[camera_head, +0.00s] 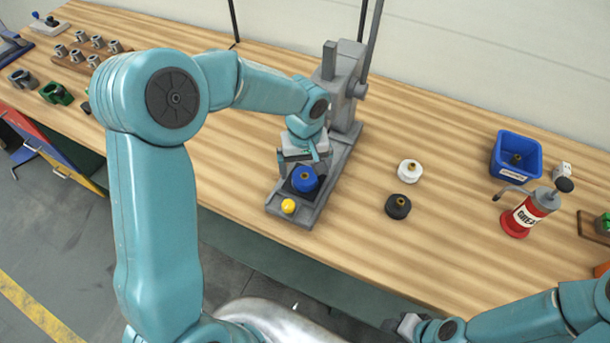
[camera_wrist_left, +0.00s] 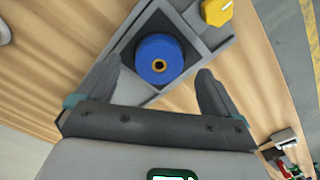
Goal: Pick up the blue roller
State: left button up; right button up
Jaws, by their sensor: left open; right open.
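The blue roller (camera_head: 304,179) sits on the dark square plate of a grey press-like fixture (camera_head: 337,165) on the wooden bench. In the left wrist view the blue roller (camera_wrist_left: 158,59) shows from above, with a brass-coloured hub in its middle. My left gripper (camera_head: 302,157) is open, close to the roller on its far side in the head view. In the left wrist view its two fingers (camera_wrist_left: 158,92) are spread wide, with the roller ahead of the gap and nothing between them. My right gripper (camera_head: 402,325) is open and empty at the bottom, in front of the bench.
A yellow knob (camera_head: 288,206) is on the fixture's front end. A white roller (camera_head: 409,171) and a black roller (camera_head: 398,206) stand to the right. Further right are a blue bin (camera_head: 516,157) and a red grease can (camera_head: 525,215). Bench between them is clear.

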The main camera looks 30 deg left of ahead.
aim_at(305, 176)
pick_arm(q)
jog(key=f, duration=0.2)
jog(key=shift+w+a+f, duration=0.15)
jog(key=shift+w+f, duration=0.05)
jog(key=shift+f, duration=0.45)
jog(key=shift+s, duration=0.2)
jog(key=shift+w, duration=0.2)
jog(key=c, duration=1.6)
jog(key=shift+s, duration=0.1)
jog(key=shift+r, duration=0.15)
